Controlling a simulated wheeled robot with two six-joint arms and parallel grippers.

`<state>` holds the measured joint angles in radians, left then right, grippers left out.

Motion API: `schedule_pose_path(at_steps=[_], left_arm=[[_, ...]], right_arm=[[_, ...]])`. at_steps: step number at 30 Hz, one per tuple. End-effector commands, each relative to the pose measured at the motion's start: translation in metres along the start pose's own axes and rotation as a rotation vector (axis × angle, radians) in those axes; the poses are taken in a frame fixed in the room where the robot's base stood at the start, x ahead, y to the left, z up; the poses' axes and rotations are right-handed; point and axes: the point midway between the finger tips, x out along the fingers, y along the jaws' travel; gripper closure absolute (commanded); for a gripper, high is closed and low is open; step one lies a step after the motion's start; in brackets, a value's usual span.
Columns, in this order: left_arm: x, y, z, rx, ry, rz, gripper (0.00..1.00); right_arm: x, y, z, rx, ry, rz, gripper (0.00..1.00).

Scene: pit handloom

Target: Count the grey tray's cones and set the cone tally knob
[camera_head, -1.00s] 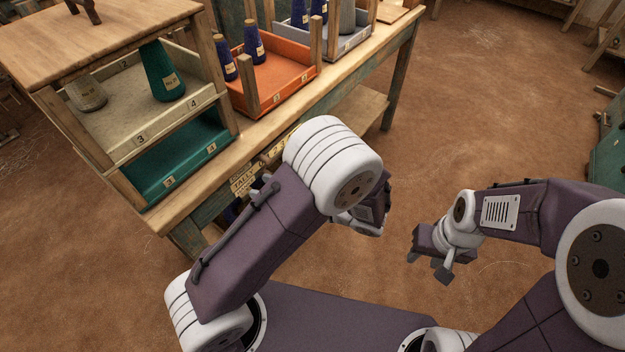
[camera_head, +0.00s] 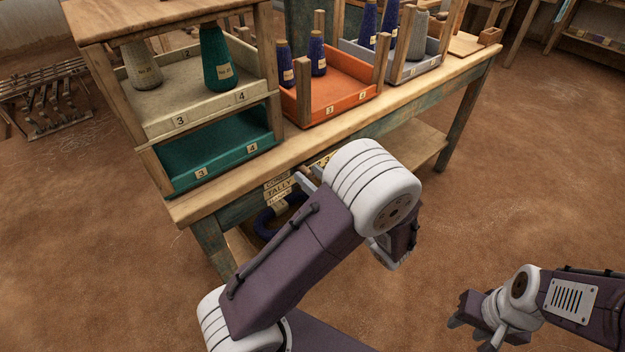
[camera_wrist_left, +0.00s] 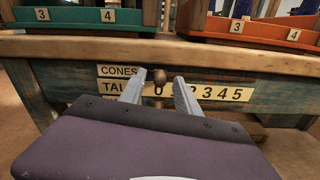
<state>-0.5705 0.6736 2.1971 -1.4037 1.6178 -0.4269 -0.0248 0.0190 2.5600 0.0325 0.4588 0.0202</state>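The grey tray (camera_head: 432,64) stands on the bench at the back, in the head view. Two blue cones (camera_head: 369,25) (camera_head: 390,30) and one grey cone (camera_head: 418,38) show in it; posts hide parts of it. The tally knob (camera_wrist_left: 159,77), a small brown round end, shows in the left wrist view on the bench front, between the "CONES TALLY" label and a 0-to-5 number strip (camera_wrist_left: 215,93). My left gripper (camera_wrist_left: 158,90) is open, its fingers either side of the knob; whether they touch it is unclear. My right gripper (camera_head: 474,333) is open and empty above the floor.
An orange tray (camera_head: 335,101) holds two blue cones. A cream tray (camera_head: 200,112) with a white and a green cone sits above a green tray (camera_head: 225,153). The bench edge (camera_head: 330,135) is close to my left arm. Floor at right is clear.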

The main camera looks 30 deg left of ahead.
Motion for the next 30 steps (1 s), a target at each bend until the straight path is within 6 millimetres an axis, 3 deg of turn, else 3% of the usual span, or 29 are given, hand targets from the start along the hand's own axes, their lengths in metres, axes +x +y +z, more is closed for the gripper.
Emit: schedule_pose_path(at_steps=[5, 10, 30], left_arm=[[0.0004, 0.0, 0.0004, 0.0, 0.0, 0.0, 0.61], [0.0002, 0.0001, 0.0002, 0.0, 0.001, 0.0, 1.0], [0.0, 0.0002, -0.0003, 0.001, 0.002, 0.001, 1.0]], right_arm=[[-0.0003, 0.0, 0.0, 0.0, 0.0, 0.0, 0.61], [-0.0003, 0.0, 0.0, 0.0, 0.0, 0.0, 0.61], [-0.0003, 0.0, -0.0001, 0.0, 0.0, 0.0, 0.61]])
